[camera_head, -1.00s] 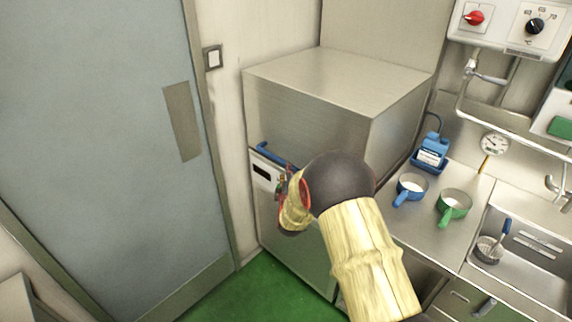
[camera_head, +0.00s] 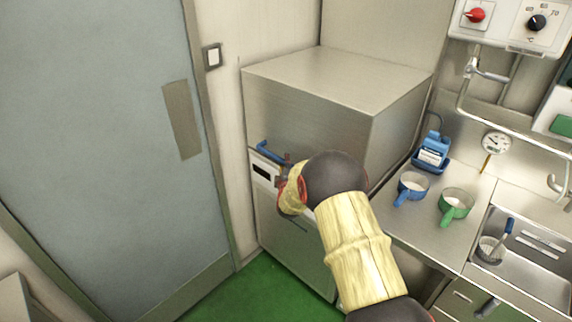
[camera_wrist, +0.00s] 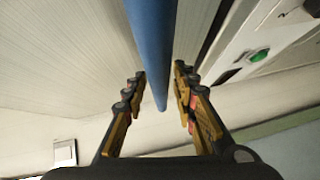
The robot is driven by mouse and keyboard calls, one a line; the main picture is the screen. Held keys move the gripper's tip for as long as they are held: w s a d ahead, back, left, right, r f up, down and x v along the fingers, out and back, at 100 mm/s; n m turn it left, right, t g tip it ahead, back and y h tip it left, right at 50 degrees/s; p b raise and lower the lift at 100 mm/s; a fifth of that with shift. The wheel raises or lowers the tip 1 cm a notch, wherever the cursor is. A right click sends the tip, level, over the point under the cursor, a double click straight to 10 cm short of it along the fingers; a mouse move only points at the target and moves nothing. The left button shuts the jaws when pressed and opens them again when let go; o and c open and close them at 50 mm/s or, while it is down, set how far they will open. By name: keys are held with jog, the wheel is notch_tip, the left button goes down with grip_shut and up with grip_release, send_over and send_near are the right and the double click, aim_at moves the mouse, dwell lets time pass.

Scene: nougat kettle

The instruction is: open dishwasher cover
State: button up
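The dishwasher is the steel box with a big metal cover (camera_head: 310,110) standing against the wall. A blue bar handle (camera_head: 268,150) runs along the lower front of the cover. In the wrist view the blue handle (camera_wrist: 152,50) runs from the top down between the two fingers of my gripper (camera_wrist: 158,98). The fingers are apart, one on each side of the bar, with gaps visible on both sides. In the head view my arm hides most of the gripper and the right part of the handle.
A control panel (camera_head: 263,170) sits just below the handle. A closed grey door (camera_head: 100,130) is at the left. Green floor (camera_head: 245,295) is clear in front.

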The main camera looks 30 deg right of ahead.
jog(key=c, duration=0.6)
grip_shut()
